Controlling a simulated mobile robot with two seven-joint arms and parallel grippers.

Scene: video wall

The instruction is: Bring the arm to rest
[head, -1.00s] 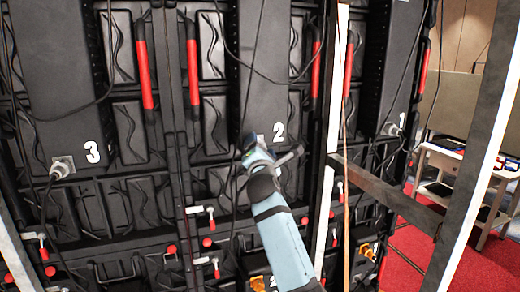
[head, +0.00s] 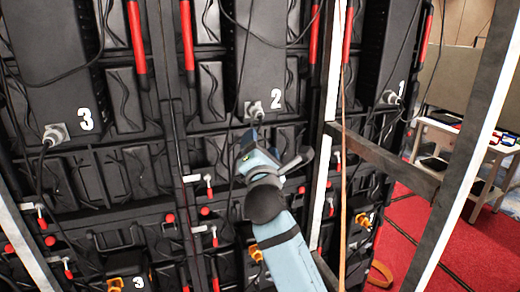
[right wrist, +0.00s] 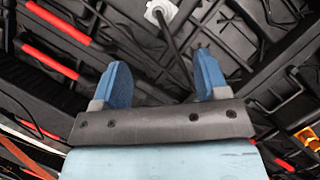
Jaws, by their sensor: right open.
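My right arm comes up from the bottom of the head view. Its right gripper (head: 250,140) is in front of the video wall's back, just below the panel marked 2 (head: 250,55). In the right wrist view the two blue fingers (right wrist: 158,85) stand apart with nothing between them, so the gripper is open and empty. Beyond the fingers, a grey cable plug (right wrist: 160,10) and its black cable show on the panel. In the head view a plug (head: 254,110) sits in panel 2, just above the gripper. My left gripper is not in view.
Panels 3 (head: 60,50) and 1 (head: 385,50) flank panel 2, with plugs and hanging black cables. A metal frame post (head: 465,180) and crossbar (head: 385,165) stand at right. Behind them are a small table (head: 450,135) and red carpet (head: 440,240).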

